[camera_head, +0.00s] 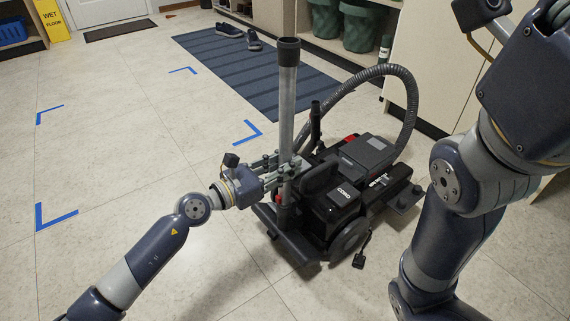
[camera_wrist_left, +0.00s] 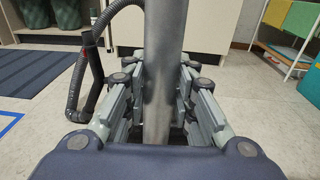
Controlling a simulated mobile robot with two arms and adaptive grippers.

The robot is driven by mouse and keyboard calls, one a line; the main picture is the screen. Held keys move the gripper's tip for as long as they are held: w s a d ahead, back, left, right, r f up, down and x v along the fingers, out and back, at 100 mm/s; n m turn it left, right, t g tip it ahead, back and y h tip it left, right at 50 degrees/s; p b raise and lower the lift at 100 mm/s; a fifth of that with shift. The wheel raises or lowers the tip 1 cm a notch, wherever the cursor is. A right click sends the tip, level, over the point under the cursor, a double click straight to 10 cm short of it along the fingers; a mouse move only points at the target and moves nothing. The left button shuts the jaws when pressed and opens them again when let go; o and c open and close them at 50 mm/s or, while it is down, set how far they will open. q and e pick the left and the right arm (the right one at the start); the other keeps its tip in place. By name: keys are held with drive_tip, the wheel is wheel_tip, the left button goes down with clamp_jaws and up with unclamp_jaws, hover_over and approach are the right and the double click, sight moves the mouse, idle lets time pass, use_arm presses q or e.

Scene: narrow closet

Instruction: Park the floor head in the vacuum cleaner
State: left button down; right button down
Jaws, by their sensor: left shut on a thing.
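The vacuum cleaner (camera_head: 345,195) is a dark wheeled machine on the tiled floor, right of centre in the head view. A grey metal tube (camera_head: 287,105) with a black top end stands nearly upright at its left side. My left gripper (camera_head: 285,174) is shut around this tube, which also runs up between the fingers (camera_wrist_left: 160,115) in the left wrist view. The floor head at the tube's lower end is hard to tell from the dark parts low on the cleaner's left side. I cannot tell whether it is seated. My right gripper is out of view.
A ribbed hose (camera_head: 404,88) arches behind the cleaner. A striped blue mat (camera_head: 250,75) with dark shoes (camera_head: 240,34) lies behind. Cabinets (camera_head: 440,70) stand at the right and green bins (camera_head: 360,28) at the back. Blue tape corners (camera_head: 55,216) mark clear floor at the left.

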use_arm(q)
drive_tip(key=shift+f+b, duration=0.3)
idle(0.9)
drive_tip(key=shift+s+a+f+b, duration=0.1)
drive_tip(key=shift+b, duration=0.35)
drive_tip(key=shift+s+a, duration=0.1)
drive_tip(key=shift+a, duration=0.05)
drive_tip(key=shift+f+b, duration=1.15)
idle(1.1)
